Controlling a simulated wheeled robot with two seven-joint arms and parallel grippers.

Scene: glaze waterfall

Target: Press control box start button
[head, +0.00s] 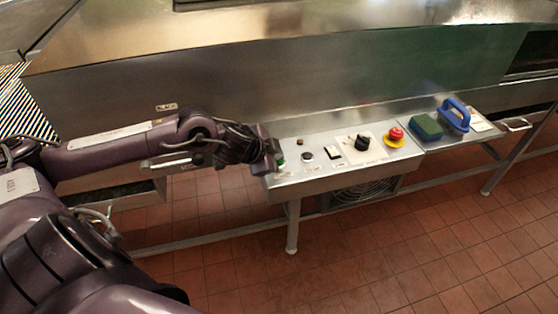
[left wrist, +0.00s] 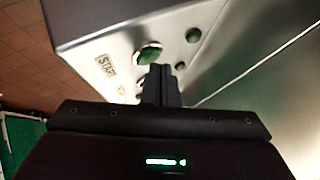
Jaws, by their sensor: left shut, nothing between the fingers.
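The control box (head: 318,183) is a low metal panel in the middle of the head view. Its green start button (left wrist: 149,54) shows in the left wrist view beside a START label (left wrist: 106,64). In the head view the green button (head: 281,163) is partly hidden by my left gripper (head: 276,158). My left gripper is shut and empty, and its fingertips show in the left wrist view (left wrist: 161,72) just below the button in the picture. I cannot tell whether they touch it. My right gripper is not in view.
The panel also bears a black knob (head: 363,142) and a red emergency button (head: 396,137) on a yellow base. A green sponge (head: 426,127) and a blue-handled tool (head: 455,114) lie to the right. A metal wall rises behind; tiled floor (head: 350,255) lies in front.

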